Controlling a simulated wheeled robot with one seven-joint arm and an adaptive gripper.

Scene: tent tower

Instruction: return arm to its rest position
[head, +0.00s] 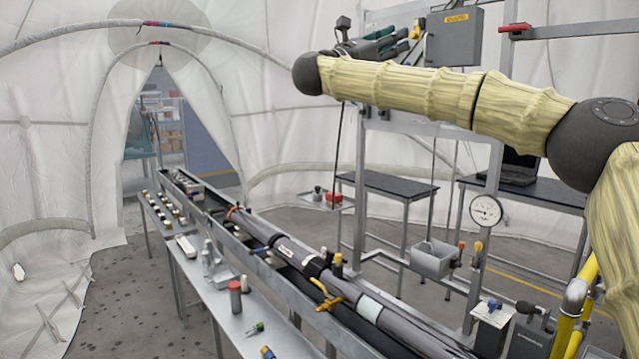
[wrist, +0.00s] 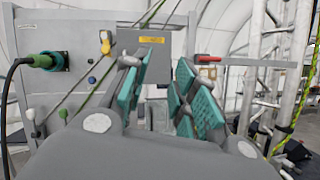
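My arm, in a pale yellow sleeve, reaches across the upper right of the head view, raised well above the table and bench. My gripper (head: 385,45) shows beyond the arm's dark elbow joint, partly hidden by it, near a grey control box (head: 454,36) with a yellow label. In the wrist view my gripper (wrist: 162,88) has its two teal-padded fingers apart with an empty gap between them. It holds nothing. A grey panel (wrist: 75,95) with a green connector (wrist: 45,61) and a yellow knob (wrist: 105,42) lies beyond the fingers.
A long metal trough with grey tubes (head: 310,262) runs through the middle. A narrow table (head: 222,300) with small parts stands left of it. A pressure gauge (head: 485,210), a metal bin (head: 434,258) and yellow pipes (head: 572,318) stand right. Open floor (head: 120,300) lies at left.

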